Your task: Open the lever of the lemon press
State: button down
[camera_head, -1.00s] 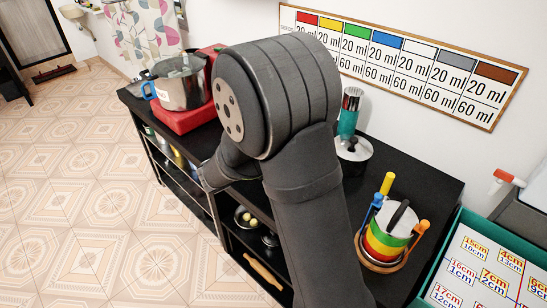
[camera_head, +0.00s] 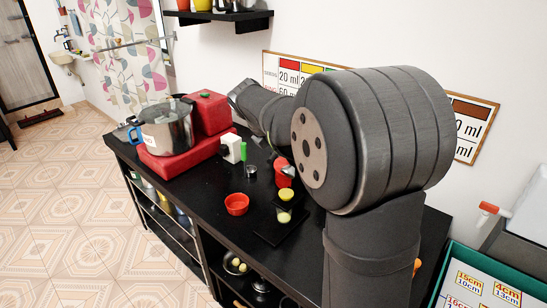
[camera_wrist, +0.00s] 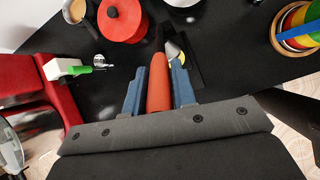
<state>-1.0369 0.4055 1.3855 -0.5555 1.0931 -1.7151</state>
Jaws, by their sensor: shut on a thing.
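The lemon press (camera_head: 270,234) stands on the black counter in the head view, with a black base, a small glass and a yellow piece above it. In the wrist view, its orange-red lever handle (camera_wrist: 159,84) lies between the two blue fingers of my gripper (camera_wrist: 159,78), which is shut on it. A silver part of the press (camera_wrist: 175,47) and a yellow piece show just past the fingertips. My arm hides most of my gripper in the head view. The lever's exact angle cannot be told.
A red stove (camera_head: 180,156) with a steel pot (camera_head: 168,130) stands left. A white box with a green handle (camera_head: 243,152) and a red bowl (camera_head: 237,204) are near the press. In the wrist view, a red round pot (camera_wrist: 122,20) lies beyond and colourful stacked bowls (camera_wrist: 298,28) stand right.

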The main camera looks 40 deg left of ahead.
jog(key=shift+w+r+g, duration=0.45)
jog(key=shift+w+g, duration=0.05)
jog(key=shift+w, duration=0.3)
jog(key=c, duration=1.2)
grip_release()
jog(key=v, duration=1.7)
jog(key=shift+s+a+r, duration=0.1)
jog(key=shift+a+r, duration=0.05)
jog(key=shift+r, duration=0.05)
